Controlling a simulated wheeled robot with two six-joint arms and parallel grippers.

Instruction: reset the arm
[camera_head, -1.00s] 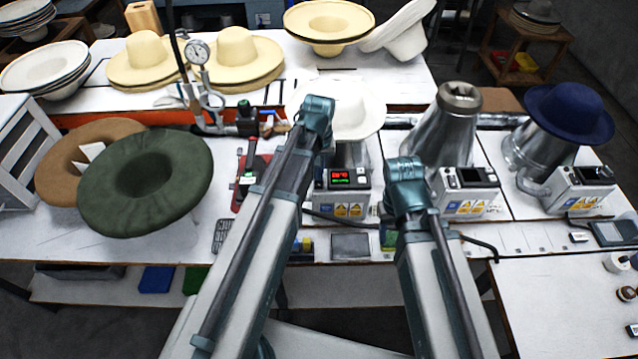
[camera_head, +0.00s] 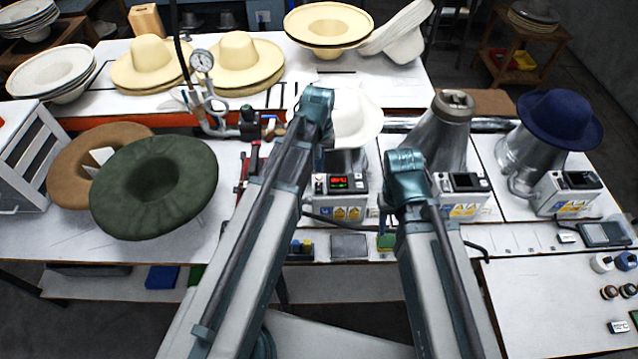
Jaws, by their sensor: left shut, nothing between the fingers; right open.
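My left arm rises from the bottom, with its teal joint (camera_head: 315,103) in front of the white hat on the middle press. My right arm stands to its right, with its teal joint (camera_head: 405,176) left of the empty metal hat form (camera_head: 437,135). Neither gripper's fingers can be made out; they seem hidden behind the arm links. The white hat (camera_head: 357,118) sits on its form, partly covered by my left arm. A navy hat (camera_head: 560,118) sits on the right form.
A green hat (camera_head: 190,205) overlaps a brown hat (camera_head: 75,160) on the left of the bench. A pressure gauge (camera_head: 203,61) stands behind them. Straw hats (camera_head: 238,60) lie at the back. Control boxes (camera_head: 341,190) stand before the forms. A side table (camera_head: 540,300) holds small items.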

